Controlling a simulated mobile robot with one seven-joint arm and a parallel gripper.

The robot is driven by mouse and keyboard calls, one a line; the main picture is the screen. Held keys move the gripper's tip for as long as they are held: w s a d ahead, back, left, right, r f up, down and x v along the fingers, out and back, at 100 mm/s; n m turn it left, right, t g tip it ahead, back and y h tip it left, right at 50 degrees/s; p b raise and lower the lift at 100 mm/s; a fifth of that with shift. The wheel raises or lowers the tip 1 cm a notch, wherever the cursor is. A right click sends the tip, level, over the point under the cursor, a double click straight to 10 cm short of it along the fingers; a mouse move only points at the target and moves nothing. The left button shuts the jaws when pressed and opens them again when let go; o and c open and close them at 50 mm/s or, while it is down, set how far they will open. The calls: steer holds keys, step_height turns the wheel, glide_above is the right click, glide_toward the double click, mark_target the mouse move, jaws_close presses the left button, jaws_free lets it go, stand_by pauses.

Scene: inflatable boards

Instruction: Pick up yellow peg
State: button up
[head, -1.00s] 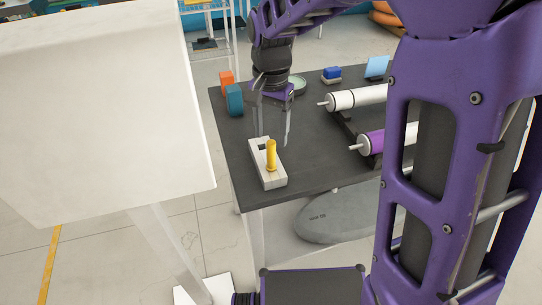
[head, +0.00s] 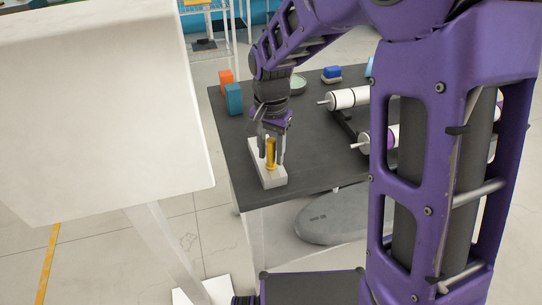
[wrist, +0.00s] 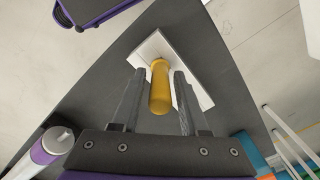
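The yellow peg (head: 271,153) stands upright in a white block (head: 272,180) near the front left of the dark table. It also shows in the wrist view (wrist: 160,88), with the white block (wrist: 203,97) beneath it. My gripper (head: 270,160) is lowered over the block. Its two fingers are apart, one on each side of the peg. In the wrist view my gripper (wrist: 155,98) shows a visible gap between each finger and the peg.
The dark table (head: 325,170) has a clear area right of the block. Orange (head: 226,80) and blue (head: 234,98) boxes stand behind on the left. White and purple rollers (head: 350,97) lie to the right. A large pale panel (head: 100,110) stands at the left.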

jaws_close()
